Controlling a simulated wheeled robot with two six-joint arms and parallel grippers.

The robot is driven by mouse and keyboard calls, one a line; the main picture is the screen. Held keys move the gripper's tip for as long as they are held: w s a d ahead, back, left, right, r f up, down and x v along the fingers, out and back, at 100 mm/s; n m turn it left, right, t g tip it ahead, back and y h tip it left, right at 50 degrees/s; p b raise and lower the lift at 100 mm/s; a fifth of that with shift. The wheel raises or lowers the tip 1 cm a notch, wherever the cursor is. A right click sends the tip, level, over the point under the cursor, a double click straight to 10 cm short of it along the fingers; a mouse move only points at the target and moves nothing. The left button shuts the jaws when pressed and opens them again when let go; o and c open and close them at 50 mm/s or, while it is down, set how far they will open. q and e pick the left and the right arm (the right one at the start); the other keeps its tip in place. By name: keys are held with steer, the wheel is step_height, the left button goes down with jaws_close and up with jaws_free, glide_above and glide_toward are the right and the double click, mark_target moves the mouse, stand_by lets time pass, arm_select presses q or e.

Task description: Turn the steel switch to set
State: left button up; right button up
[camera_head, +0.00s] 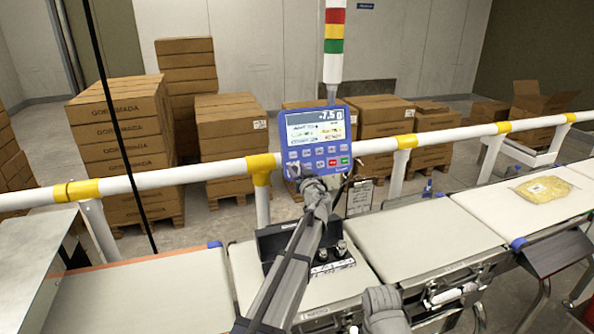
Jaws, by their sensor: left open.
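A black switch box (268,243) with white labels stands on the belt in the middle. Two small steel switches (341,248) show at its right side; their settings are too small to read. My left arm crosses in front of the box and hides its middle. My left gripper (298,176) is open at the far end of this arm, above and beyond the box, in front of the lower left of the blue display. Its fingers are small and hard to make out. I see nothing held in it.
The blue weigher display (320,138) stands on a post under a signal light (334,40). A white rail (400,143) with yellow bands runs behind the belts. A yellow pack (543,189) lies on the right belt. Stacked cartons (120,130) stand behind. The left belt (150,297) is clear.

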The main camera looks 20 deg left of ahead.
arm_select(q)
steer(key=shift+c, duration=0.4)
jaws_close()
steer(key=shift+m, duration=0.3)
steer(key=m+h, duration=0.1)
steer(key=m, duration=0.3)
steer(key=shift+d+t, duration=0.1)
steer(key=shift+t, duration=0.2)
steer(key=m+h, duration=0.1)
steer(key=m, duration=0.1)
steer(key=m+h+p, duration=0.1)
steer(key=m, duration=0.2)
steer(key=shift+w+d+m, duration=0.1)
steer(key=shift+d+m, duration=0.05)
steer(key=shift+m, duration=0.15)
steer(key=m+h+p, duration=0.1)
steer(key=m, duration=0.2)
steer(key=m+p, duration=0.1)
steer(key=m, duration=0.2)
steer(key=shift+d+f+h, duration=0.1)
steer(key=shift+d+h, duration=0.05)
steer(key=shift+h, duration=0.25)
steer(key=shift+f+m+g+h+p, duration=0.25)
steer(key=shift+m+p, duration=0.25)
steer(key=shift+m, duration=0.5)
steer(key=shift+m+g+h+p, duration=0.15)
steer(key=shift+m+g+p, duration=0.3)
steer(key=shift+m, duration=0.55)
